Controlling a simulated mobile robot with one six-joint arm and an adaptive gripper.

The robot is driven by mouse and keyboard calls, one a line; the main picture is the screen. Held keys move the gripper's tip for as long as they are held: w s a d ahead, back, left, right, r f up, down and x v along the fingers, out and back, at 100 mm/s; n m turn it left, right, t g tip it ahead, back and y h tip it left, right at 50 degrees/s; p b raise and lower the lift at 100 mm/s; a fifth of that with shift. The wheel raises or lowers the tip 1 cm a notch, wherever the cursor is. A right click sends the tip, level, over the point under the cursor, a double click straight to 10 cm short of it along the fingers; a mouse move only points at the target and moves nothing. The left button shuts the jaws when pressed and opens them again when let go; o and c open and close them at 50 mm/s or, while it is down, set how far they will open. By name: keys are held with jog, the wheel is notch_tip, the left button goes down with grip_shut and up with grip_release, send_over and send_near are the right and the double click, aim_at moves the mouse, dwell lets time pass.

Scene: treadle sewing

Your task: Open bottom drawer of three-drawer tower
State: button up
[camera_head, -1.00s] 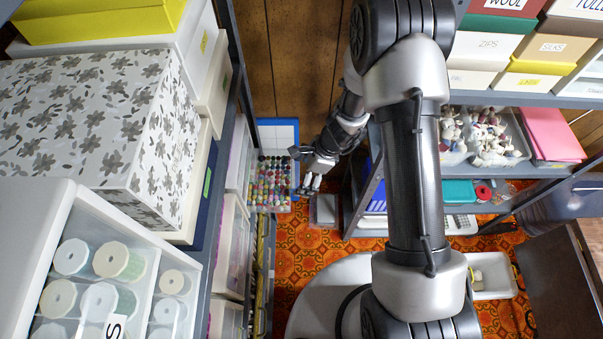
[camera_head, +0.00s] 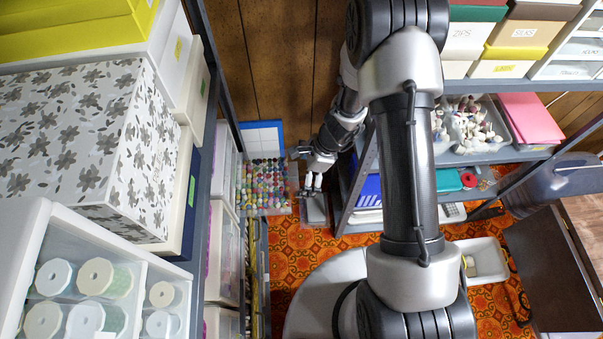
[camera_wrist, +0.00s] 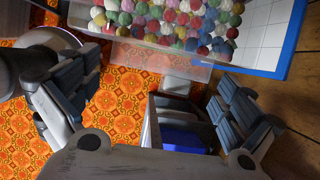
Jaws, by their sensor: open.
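My gripper (camera_head: 313,183) is open and empty, pointing down beside a clear container (camera_head: 264,211) full of coloured balls. In the wrist view the fingers of my gripper (camera_wrist: 150,108) are spread wide, with nothing between them but floor and shelf parts further off. The clear container (camera_wrist: 150,53) lies past the fingertips there, apart from them. White translucent drawer fronts (camera_head: 228,245) are stacked along the left shelving in the head view. I cannot tell which unit is the three-drawer tower, and no bottom drawer front shows clearly.
A blue-edged white grid board (camera_head: 262,135) leans at the wooden wall. Grey shelving (camera_head: 350,205) with bins stands close to the right of my gripper. A flowered box (camera_head: 85,145) and a spool drawer unit (camera_head: 90,220) fill the left. Patterned orange floor (camera_head: 290,265) is open below.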

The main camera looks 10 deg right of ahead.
jog(key=v, duration=1.2)
